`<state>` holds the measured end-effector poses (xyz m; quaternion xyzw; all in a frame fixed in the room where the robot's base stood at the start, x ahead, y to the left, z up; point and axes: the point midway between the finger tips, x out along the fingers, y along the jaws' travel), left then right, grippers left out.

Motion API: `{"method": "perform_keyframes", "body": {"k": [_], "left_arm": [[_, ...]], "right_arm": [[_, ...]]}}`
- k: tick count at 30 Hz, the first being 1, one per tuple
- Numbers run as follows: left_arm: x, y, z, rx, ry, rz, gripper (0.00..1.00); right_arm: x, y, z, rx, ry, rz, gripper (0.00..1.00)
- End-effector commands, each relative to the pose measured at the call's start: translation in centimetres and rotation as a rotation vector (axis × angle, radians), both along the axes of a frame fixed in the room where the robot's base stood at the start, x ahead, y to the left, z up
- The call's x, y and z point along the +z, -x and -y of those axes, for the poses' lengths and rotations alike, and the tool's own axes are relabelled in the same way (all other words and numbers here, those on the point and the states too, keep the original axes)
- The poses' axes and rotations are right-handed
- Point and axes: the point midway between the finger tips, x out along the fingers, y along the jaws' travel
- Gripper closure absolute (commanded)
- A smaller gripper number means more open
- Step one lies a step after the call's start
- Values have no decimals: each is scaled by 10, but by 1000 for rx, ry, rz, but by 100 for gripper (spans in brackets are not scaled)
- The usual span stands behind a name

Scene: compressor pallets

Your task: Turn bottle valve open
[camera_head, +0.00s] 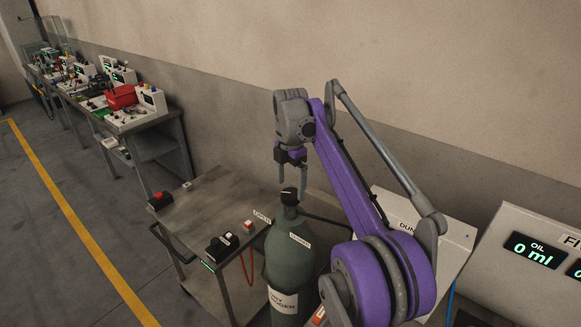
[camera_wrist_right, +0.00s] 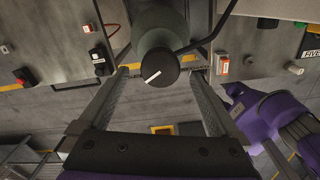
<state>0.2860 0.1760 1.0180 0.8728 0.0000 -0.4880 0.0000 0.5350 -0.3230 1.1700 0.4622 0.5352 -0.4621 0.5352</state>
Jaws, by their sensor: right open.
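The grey-green gas bottle (camera_head: 288,262) stands upright beside the cart. Its black round valve knob (camera_head: 289,196) is on top, with small white labels on either side below it; the left one seems to read OPEN, the right one CLOSED. My right gripper (camera_head: 293,187) points down above the bottle with its two fingers apart near the knob. In the right wrist view the knob (camera_wrist_right: 157,67) bears a white line slanting down to the left. The open fingers (camera_wrist_right: 160,74) lie on either side of it, with visible gaps. My left gripper is not in view.
A grey metal cart (camera_head: 195,215) with a red-button box and black and white switches stands left of the bottle. A cluttered workbench (camera_head: 150,127) stands along the wall. The floor at left is clear.

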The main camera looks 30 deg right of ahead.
Motion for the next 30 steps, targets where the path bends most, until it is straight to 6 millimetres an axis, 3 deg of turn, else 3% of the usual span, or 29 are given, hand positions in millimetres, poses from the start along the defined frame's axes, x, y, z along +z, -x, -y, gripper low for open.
{"method": "perform_keyframes", "body": {"k": [6, 12, 18, 30], "left_arm": [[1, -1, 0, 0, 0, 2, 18], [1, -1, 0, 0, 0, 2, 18], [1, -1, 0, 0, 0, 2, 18], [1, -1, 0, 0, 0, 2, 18]], "right_arm": [[46, -1, 0, 0, 0, 0, 2], [71, -1, 0, 0, 0, 0, 2], [80, 0, 0, 1, 0, 0, 2], [81, 0, 0, 1, 0, 0, 2]]}}
